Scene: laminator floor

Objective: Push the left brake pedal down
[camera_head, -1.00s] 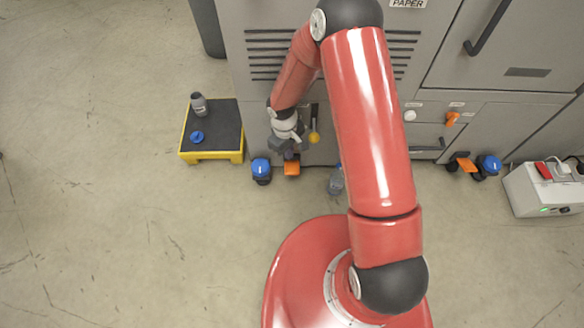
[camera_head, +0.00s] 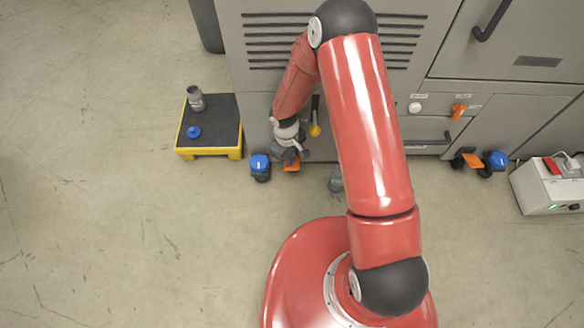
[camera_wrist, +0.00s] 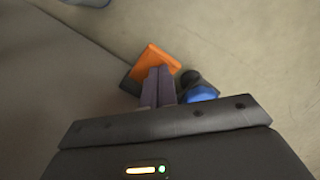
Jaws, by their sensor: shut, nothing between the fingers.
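The left brake pedal is an orange plate (camera_head: 291,167) low at the foot of the grey machine, beside a blue-topped dark caster (camera_head: 260,165). In the wrist view the orange pedal (camera_wrist: 146,62) shows around my fingertips, with the blue part (camera_wrist: 203,94) to its right. My gripper (camera_head: 290,157) is shut and empty, pointing down over the pedal and covering part of it in the head view. In the wrist view my closed fingers (camera_wrist: 158,72) overlap the pedal; I cannot tell whether they touch it.
A yellow step stool (camera_head: 208,153) with a dark top stands left, holding a grey bottle (camera_head: 196,99) and a blue cap (camera_head: 193,132). Another orange pedal (camera_head: 472,160) and a power box (camera_head: 548,188) are right. Floor at left is clear.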

